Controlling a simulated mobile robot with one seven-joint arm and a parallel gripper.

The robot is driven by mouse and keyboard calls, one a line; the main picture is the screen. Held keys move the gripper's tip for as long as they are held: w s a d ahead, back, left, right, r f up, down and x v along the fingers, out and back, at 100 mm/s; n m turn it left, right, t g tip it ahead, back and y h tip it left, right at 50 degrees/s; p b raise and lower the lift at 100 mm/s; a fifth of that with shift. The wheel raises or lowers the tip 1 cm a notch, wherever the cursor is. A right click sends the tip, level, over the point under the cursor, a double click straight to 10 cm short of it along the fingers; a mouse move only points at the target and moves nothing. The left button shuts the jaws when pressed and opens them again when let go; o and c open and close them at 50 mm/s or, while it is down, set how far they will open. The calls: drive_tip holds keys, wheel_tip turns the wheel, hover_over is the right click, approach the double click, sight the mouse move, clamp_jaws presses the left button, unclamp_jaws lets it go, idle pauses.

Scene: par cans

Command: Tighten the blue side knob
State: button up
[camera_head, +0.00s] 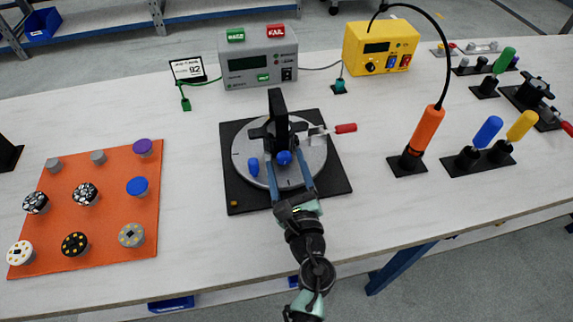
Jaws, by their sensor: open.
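A black upright fixture (278,110) stands on a round grey plate (243,148) on a black square base (330,185). A blue knob (284,158) sits at the fixture's near side, low down. A second blue knob-like piece (253,167) is on the plate to its left. I cannot tell for sure which is the side knob, or how tight either is. My gripper (284,163) reaches in from the near side. Its two blue fingers are apart, one on each side of the first knob. I cannot tell if they touch it.
A red-handled lever (345,128) sticks out right of the fixture. A grey tester (258,65) and a yellow box (380,48) stand behind. An orange screwdriver (427,130) stands upright at right. An orange mat (110,165) with several round pieces lies left; the table between is clear.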

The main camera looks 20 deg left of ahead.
clamp_jaws()
idle(0.3)
drive_tip(key=m+p, duration=0.2)
drive_tip(key=m, duration=0.3)
drive_tip(key=shift+r, duration=0.1)
drive_tip(key=m+p, duration=0.2)
drive_tip(key=m, duration=0.3)
drive_tip(key=shift+d+m+p, duration=0.1)
drive_tip(key=shift+m+p, duration=0.25)
drive_tip(key=shift+m, duration=0.05)
idle(0.4)
